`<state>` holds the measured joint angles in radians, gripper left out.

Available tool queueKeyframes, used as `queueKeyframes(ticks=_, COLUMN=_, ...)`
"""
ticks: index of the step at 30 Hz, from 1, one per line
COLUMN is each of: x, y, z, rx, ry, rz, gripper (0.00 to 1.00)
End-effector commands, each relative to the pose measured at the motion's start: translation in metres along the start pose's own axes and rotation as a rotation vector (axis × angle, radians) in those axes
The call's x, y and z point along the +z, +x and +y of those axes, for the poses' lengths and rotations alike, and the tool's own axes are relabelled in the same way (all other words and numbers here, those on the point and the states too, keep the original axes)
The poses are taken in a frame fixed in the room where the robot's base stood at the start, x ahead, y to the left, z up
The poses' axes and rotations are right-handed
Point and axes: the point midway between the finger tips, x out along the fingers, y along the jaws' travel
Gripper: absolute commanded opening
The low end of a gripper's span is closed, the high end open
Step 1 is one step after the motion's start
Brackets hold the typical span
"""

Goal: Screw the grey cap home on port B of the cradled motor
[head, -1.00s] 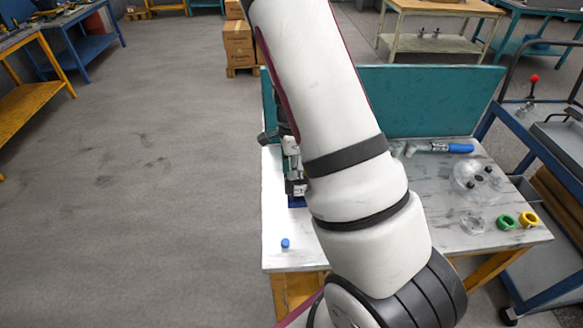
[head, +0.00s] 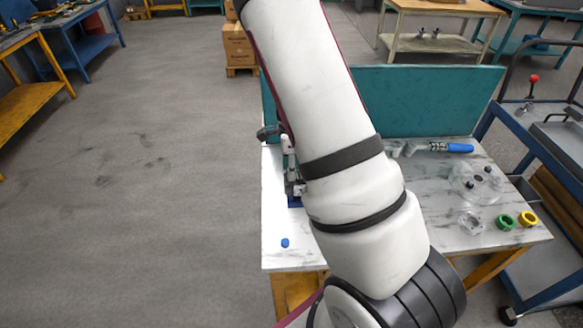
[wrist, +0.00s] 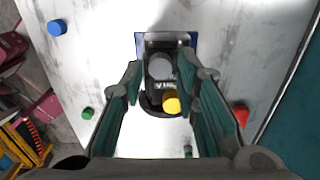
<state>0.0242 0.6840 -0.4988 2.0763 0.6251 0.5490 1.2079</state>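The motor (wrist: 157,84) sits in its blue cradle (wrist: 139,44), below my gripper in the wrist view. A round grey piece that looks like the grey cap (wrist: 160,67) is on top of the motor, between my fingers. A yellow cap (wrist: 171,104) is just below it in the picture. My gripper (wrist: 160,70) is open, one finger on each side of the grey piece, with gaps showing. I cannot tell its height above the piece or how far the cap is seated. In the head view my arm hides most of the motor; part of the blue cradle (head: 295,201) shows.
A blue cap (head: 285,243) lies on the white bench top; the wrist view also shows a green cap (wrist: 87,113) and a red one (wrist: 241,114). A green ring (head: 506,222), a yellow ring (head: 528,219) and a blue-handled tool (head: 452,148) lie right. A teal panel (head: 430,100) closes the back.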

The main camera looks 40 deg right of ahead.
Motion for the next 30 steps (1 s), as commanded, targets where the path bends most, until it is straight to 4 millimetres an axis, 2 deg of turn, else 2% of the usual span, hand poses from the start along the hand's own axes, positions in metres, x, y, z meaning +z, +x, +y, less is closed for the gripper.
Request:
queueKeyframes(ticks=15, x=-0.001, y=-0.029, z=0.001, rx=-0.002, ry=-0.001, rz=0.000, gripper=0.28)
queueKeyframes(ticks=24, x=0.000, y=-0.032, z=0.001, rx=0.000, ry=0.000, rz=0.000, gripper=0.28)
queueKeyframes(ticks=25, x=0.000, y=-0.032, z=0.001, rx=0.000, ry=0.000, rz=0.000, gripper=0.31)
queueKeyframes(ticks=28, x=0.000, y=-0.032, z=0.001, rx=0.000, ry=0.000, rz=0.000, gripper=0.52)
queueKeyframes(ticks=30, x=0.000, y=-0.032, z=0.001, rx=0.000, ry=0.000, rz=0.000, gripper=0.52)
